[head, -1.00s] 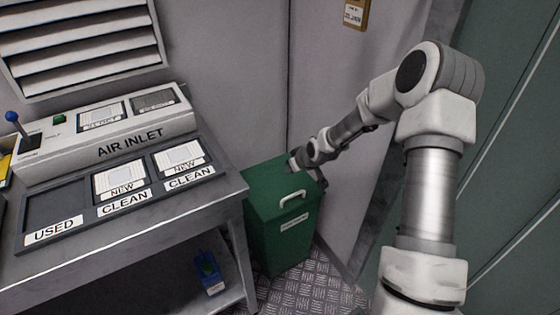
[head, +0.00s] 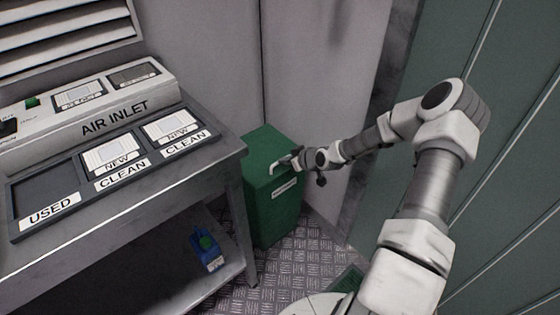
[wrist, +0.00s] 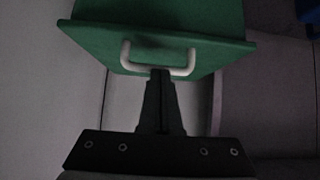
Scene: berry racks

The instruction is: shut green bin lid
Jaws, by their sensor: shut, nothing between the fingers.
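The green bin (head: 272,205) stands on the floor right of the work table. Its lid (head: 262,147) looks down flat on the bin in the head view, and a white handle (head: 281,166) is at its front edge. My gripper (head: 292,160) is at the front right of the lid, close by the handle; whether it touches cannot be told. In the wrist view my gripper (wrist: 160,75) is shut and empty, with its tips at the white handle (wrist: 128,58), in front of green bin surface (wrist: 165,15).
The grey table (head: 120,215) with the air inlet panel and filter trays stands left, close to the bin. A blue object (head: 206,248) lies on its lower shelf. Walls stand behind and right of the bin. Metal floor (head: 310,245) is open in front of it.

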